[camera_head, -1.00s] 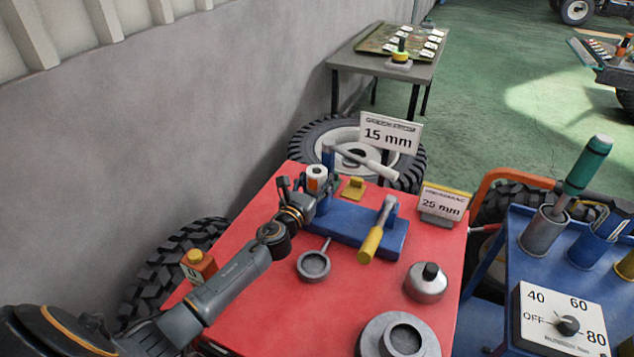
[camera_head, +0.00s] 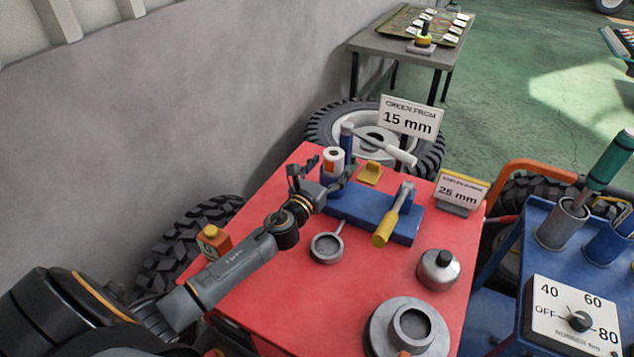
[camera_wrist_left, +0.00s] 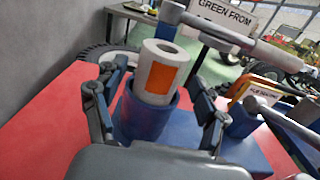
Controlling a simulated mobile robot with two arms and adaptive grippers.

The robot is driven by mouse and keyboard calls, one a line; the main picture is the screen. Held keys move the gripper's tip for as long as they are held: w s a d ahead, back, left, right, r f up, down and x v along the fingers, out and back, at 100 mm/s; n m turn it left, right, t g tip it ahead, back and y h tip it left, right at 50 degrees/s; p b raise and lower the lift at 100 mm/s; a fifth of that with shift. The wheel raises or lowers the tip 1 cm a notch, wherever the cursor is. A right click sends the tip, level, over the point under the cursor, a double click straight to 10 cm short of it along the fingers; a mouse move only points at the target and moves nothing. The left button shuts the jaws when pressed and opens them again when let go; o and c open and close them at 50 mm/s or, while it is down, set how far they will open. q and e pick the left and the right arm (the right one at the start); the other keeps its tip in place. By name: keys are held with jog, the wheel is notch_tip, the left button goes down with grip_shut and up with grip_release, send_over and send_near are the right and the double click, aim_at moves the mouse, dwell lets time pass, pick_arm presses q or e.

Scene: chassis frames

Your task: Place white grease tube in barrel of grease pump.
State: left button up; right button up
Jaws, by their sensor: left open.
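The white grease tube (camera_head: 333,158), with an orange label, stands upright with its lower end inside the blue barrel (camera_wrist_left: 146,119) of the grease pump. Its upper part sticks out above the barrel rim, and the tube also shows in the left wrist view (camera_wrist_left: 157,74). The pump has a blue base (camera_head: 372,217) on the red table. My left gripper (camera_head: 320,182) is open, with one finger on each side of the tube and barrel and gaps visible in the wrist view. The tube's bottom is hidden in the barrel. My right gripper is not in view.
A yellow-handled lever (camera_head: 386,226), a grey ring with a handle (camera_head: 327,248) and a round metal pot (camera_head: 438,269) are on the red table (camera_head: 285,318). A blue cart with a dial box (camera_head: 570,318) stands at right. A grey wall is at left.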

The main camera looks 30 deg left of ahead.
pick_arm(q)
jog(key=s, duration=0.9)
jog(key=shift+d+b, duration=0.2)
jog(key=shift+b, duration=0.25)
dwell(0.5)
